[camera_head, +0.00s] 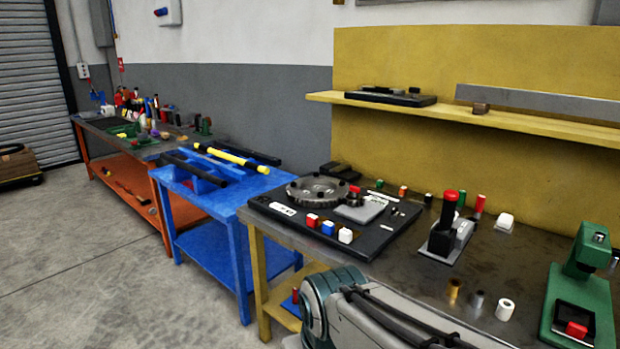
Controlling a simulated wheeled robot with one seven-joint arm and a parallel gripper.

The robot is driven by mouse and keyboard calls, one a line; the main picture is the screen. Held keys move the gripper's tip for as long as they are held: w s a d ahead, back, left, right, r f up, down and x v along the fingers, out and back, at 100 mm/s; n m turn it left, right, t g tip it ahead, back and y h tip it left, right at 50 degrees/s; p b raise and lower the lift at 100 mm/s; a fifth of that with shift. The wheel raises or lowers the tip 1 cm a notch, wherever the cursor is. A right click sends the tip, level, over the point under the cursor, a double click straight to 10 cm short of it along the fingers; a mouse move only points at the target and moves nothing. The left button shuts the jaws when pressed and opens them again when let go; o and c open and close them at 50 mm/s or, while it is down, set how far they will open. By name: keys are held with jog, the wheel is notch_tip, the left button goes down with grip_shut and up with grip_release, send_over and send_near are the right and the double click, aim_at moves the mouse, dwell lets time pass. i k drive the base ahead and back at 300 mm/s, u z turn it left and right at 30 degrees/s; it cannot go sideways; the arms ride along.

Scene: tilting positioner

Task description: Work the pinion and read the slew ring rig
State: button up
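The slew ring rig sits on a black base plate (395,240) on the near workbench. Its toothed grey ring (317,191) lies flat at the back left of the plate, with dark knobs on top. A small dark pinion (354,199) appears at the ring's right edge; whether the teeth mesh is too small to tell. A light grey plate (361,209) lies in front of it. A white label (284,209) is at the left, its text unreadable. Red, blue and white blocks (328,228) stand along the front edge. My arm shows at the bottom; my gripper is out of view.
Right of the rig stand a black device with a red-topped lever (447,223), several small cylinders, a white ring (505,309) and a green press (584,290). A yellow shelf (540,121) overhangs the back. A blue bench (228,200) adjoins at the left. Floor is clear at lower left.

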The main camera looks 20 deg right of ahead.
aim_at(354, 200)
jog(key=z, duration=0.7)
jog(key=i, duration=1.45)
jog(key=z, duration=0.7)
